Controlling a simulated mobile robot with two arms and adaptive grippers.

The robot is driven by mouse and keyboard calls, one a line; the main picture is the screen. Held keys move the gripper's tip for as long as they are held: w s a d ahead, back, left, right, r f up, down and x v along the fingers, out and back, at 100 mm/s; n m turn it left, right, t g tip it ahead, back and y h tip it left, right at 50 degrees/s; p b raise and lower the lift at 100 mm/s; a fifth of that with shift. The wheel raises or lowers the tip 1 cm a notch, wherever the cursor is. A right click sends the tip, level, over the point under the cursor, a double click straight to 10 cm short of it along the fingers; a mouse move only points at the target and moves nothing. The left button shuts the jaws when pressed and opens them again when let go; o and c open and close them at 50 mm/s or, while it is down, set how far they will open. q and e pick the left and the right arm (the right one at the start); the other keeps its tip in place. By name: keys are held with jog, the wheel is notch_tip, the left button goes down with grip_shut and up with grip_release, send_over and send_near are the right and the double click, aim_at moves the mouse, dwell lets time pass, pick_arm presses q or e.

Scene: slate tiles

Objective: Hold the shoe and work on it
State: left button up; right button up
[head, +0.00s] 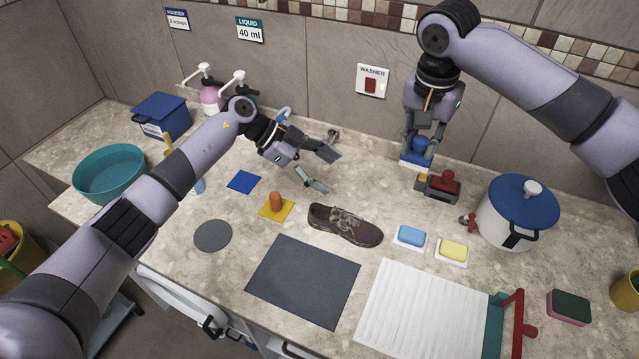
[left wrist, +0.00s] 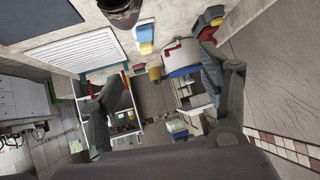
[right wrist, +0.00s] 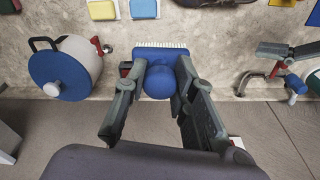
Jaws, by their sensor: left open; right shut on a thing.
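A brown, dirt-marked shoe (head: 345,224) lies on the counter near the middle, and part of it shows at the top of the left wrist view (left wrist: 120,12). My left gripper (head: 322,167) is open and empty, above the counter behind the shoe. My right gripper (head: 418,150) is shut on the round knob of a blue brush (right wrist: 160,80), back right of the shoe. The brush's pale bristles show in the right wrist view. The brush is beside a red-handled block (head: 442,184); whether it is lifted cannot be told.
A dark mat (head: 303,280) and a white ribbed board (head: 418,313) lie in front of the shoe. Blue (head: 411,236) and yellow (head: 453,250) sponges lie to its right. A lidded pot (head: 515,215) stands far right, a teal bowl (head: 110,174) far left. A tap (head: 333,136) is behind my left gripper.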

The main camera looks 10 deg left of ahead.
aim_at(335, 222)
pick_arm(q)
jog(key=s+d+f+y, duration=0.1)
jog(key=f+y, duration=0.1)
jog(key=f, duration=0.2)
jog(key=s+d+f+y, duration=0.1)
jog(key=f+y, duration=0.1)
jog(key=f, duration=0.3)
jog(key=s+d+f+m+g+y, duration=0.1)
jog(key=f+y, duration=0.1)
jog(key=f, duration=0.3)
jog(key=shift+d+f, duration=0.15)
jog(key=shift+d, duration=0.05)
jog(key=shift+c, duration=0.4)
jog(key=shift+s+f, duration=0.1)
jog(key=c, duration=1.4)
jog(key=shift+c, duration=0.2)
